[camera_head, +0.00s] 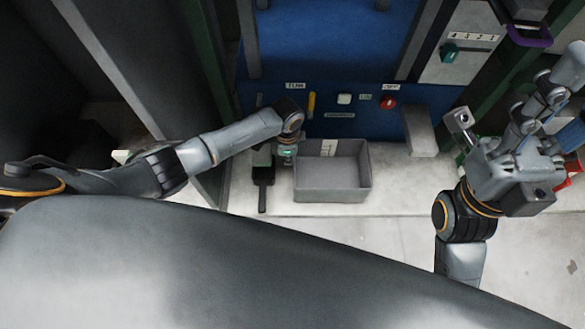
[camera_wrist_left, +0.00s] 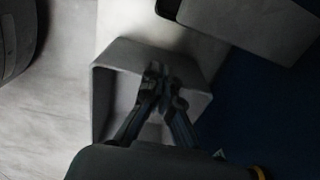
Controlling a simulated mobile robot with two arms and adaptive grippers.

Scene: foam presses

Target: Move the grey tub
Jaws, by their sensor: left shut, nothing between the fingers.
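The grey tub (camera_head: 333,187) is an open rectangular box, upright on the pale ledge in front of the blue press. It looks empty in the head view. My left gripper (camera_head: 286,150) points down by the tub's left side, small and partly hidden under the wrist. In the left wrist view, my left gripper's fingers (camera_wrist_left: 160,80) are closed together with nothing between them, in front of the tub (camera_wrist_left: 103,95). Whether they touch the tub I cannot tell. My right arm (camera_head: 510,165) is at the right, apart from the tub; its finger state is unclear.
A black flat tool (camera_head: 263,175) lies left of the tub. The blue panel (camera_head: 350,128) behind has a yellow handle (camera_head: 311,104) and a red knob (camera_head: 388,102). A grey block (camera_head: 419,132) stands out right of the tub. The ledge (camera_head: 400,185) right of the tub is clear.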

